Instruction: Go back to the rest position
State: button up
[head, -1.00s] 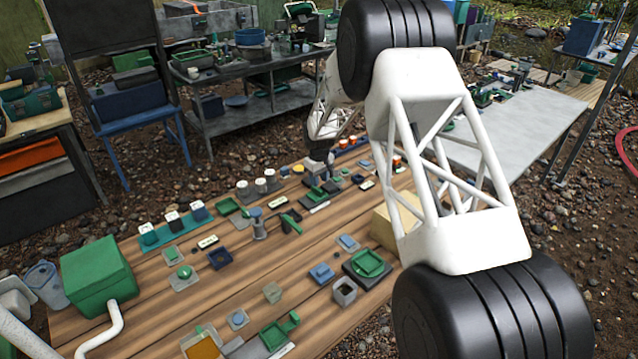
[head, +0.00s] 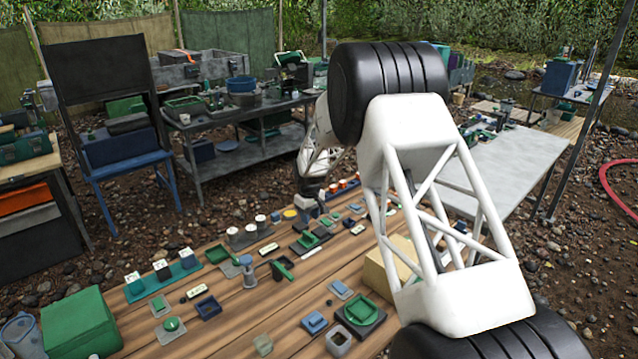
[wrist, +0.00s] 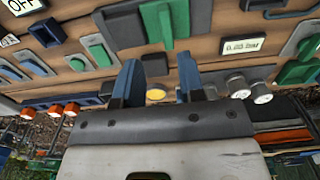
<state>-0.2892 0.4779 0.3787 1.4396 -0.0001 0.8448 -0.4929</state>
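My gripper (wrist: 160,82) shows in the wrist view with its two blue fingers apart and nothing between them. In the head view my gripper (head: 311,208) hangs low over the far part of the wooden table (head: 235,340), close to a yellow round piece (head: 290,214). That yellow piece also shows beyond the fingers in the wrist view (wrist: 155,95). I cannot tell how far the fingertips are above the table. Part of the table is hidden behind my arm.
A green box (head: 80,325) stands at the table's near left. Small green, blue and grey parts cover much of the table. A grey workbench (head: 250,118) stands behind, and a pale table (head: 500,165) at right.

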jog(key=s+d+r+m, duration=0.1)
jog(key=s+d+r, duration=0.5)
jog(key=s+r, duration=0.25)
jog(key=s+d+r+m+t, duration=0.1)
jog(key=s+d+r+m, duration=0.1)
jog(key=s+d+r, duration=0.55)
jog(key=s+d+r+m, duration=0.1)
jog(key=s+d+r, duration=0.3)
jog(key=s+r, duration=0.55)
jog(key=s+d+r+m, duration=0.1)
jog(key=s+d, duration=0.2)
jog(key=s, duration=0.8)
jog(key=s+d+r+m+t, duration=0.1)
jog(key=s+d+m, duration=0.1)
jog(key=s, duration=1)
jog(key=s+d+r+m, duration=0.1)
jog(key=s+d, duration=0.3)
jog(key=s, duration=0.8)
jog(key=shift+s+d+m+t, duration=0.15)
jog(key=shift+d+m+t, duration=0.2)
jog(key=shift+m, duration=0.25)
